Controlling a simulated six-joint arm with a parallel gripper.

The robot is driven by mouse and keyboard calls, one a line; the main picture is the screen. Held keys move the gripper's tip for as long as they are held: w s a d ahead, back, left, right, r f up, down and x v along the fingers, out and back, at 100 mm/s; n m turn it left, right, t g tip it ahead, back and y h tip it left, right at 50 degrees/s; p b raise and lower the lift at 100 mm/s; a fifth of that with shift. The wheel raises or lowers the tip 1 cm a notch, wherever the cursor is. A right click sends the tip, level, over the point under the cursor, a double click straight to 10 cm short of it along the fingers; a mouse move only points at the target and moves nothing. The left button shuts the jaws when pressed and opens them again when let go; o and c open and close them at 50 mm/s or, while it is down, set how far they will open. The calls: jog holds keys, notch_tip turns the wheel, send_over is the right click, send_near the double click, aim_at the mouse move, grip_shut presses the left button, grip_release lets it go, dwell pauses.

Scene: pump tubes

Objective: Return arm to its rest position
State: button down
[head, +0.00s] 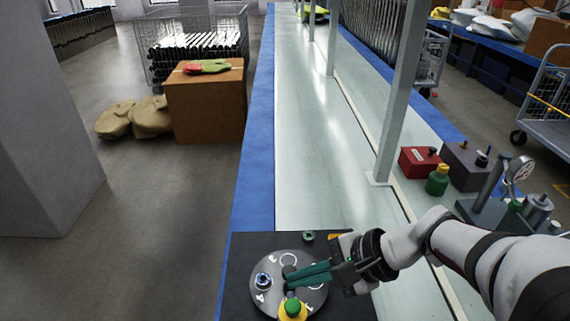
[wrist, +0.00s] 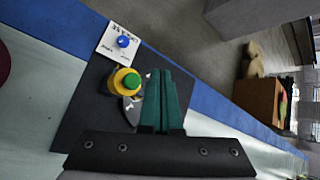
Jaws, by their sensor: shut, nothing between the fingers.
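My gripper (head: 290,277) has green fingers and is shut with nothing between them. In the head view it lies over the round grey dial plate (head: 262,277), which has numbered positions and sits on a black base (head: 243,249). Its fingers hide part of the plate. A yellow part with a green top (head: 292,309) stands at the plate's front. In the wrist view the closed fingers (wrist: 165,75) point up, and the yellow and green part (wrist: 125,83) is just left of them, apart from them.
A small green part (head: 308,237) sits at the base's back edge. A red box (head: 418,161), a green bottle (head: 437,180) and a gauge fixture (head: 510,190) stand right of a grey post (head: 398,100). The pale bench top (head: 310,130) behind the plate is clear.

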jog(key=s+d+f+n+g+h, duration=0.1)
jog(key=s+n+h, duration=0.2)
jog(key=s, duration=0.5)
jog(key=s+d+f+n+g+h, duration=0.2)
jog(key=s+n+h, duration=0.2)
jog(key=s, duration=0.5)
dwell(1.0)
